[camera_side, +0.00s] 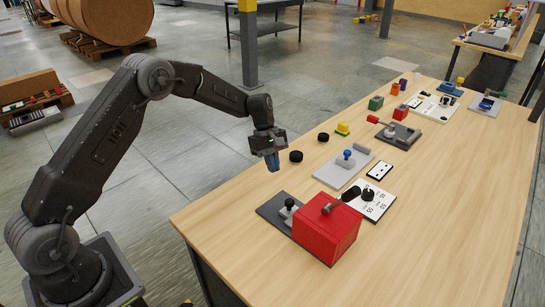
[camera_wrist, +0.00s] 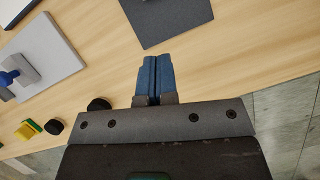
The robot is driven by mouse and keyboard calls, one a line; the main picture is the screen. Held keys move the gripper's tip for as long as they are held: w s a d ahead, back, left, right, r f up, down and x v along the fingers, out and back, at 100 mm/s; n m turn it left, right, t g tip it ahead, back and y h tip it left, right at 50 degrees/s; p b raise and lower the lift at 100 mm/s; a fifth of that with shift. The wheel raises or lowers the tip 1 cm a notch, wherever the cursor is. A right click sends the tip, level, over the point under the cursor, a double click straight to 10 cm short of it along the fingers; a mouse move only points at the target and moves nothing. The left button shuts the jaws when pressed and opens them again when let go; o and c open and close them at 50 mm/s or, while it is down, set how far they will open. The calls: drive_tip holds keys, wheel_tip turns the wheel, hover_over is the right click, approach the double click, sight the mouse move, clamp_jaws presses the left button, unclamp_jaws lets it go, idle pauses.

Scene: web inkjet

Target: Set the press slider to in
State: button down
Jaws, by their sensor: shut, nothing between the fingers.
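No part in view is legibly marked as the press slider, so I cannot tell which one it is. A light grey plate (camera_side: 329,173) carries a blue-knobbed handle (camera_side: 347,156). They also show at the left edge of the wrist view, as plate (camera_wrist: 45,47) and handle (camera_wrist: 14,70). A dark plate (camera_side: 268,210) with a black-knobbed lever (camera_side: 289,205) lies nearer, partly hidden by a red box (camera_side: 325,232). My gripper (camera_side: 273,164) has blue fingers, shut and empty, above the table's left edge, apart from both plates. The fingers also show in the wrist view (camera_wrist: 157,62).
Two black discs (camera_side: 296,156) and a yellow-green block (camera_side: 342,128) lie near the table's left edge. A white panel (camera_side: 374,208) with a black knob stands beside the red box. More fixtures and coloured blocks fill the far end. The table's right side is clear.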

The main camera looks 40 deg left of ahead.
sight(294, 209)
drive_tip(key=x, duration=0.5)
drive_tip(key=shift+s+d+f, duration=0.1)
drive_tip(key=shift+d+f, duration=0.1)
drive_tip(key=shift+f, duration=0.05)
drive_tip(key=shift+s+d+r, duration=0.1)
drive_tip(key=shift+d, duration=0.5)
drive_tip(key=shift+s+d+r, duration=0.1)
drive_tip(key=shift+s+d, duration=0.05)
drive_tip(key=shift+d, duration=0.4)
drive_tip(key=shift+s+d, duration=0.15)
drive_tip(key=shift+d, duration=0.45)
drive_tip(key=shift+d, duration=0.1)
drive_tip(key=shift+d, duration=2.1)
drive_tip(key=shift+s, duration=0.1)
drive_tip(key=shift+a, duration=0.1)
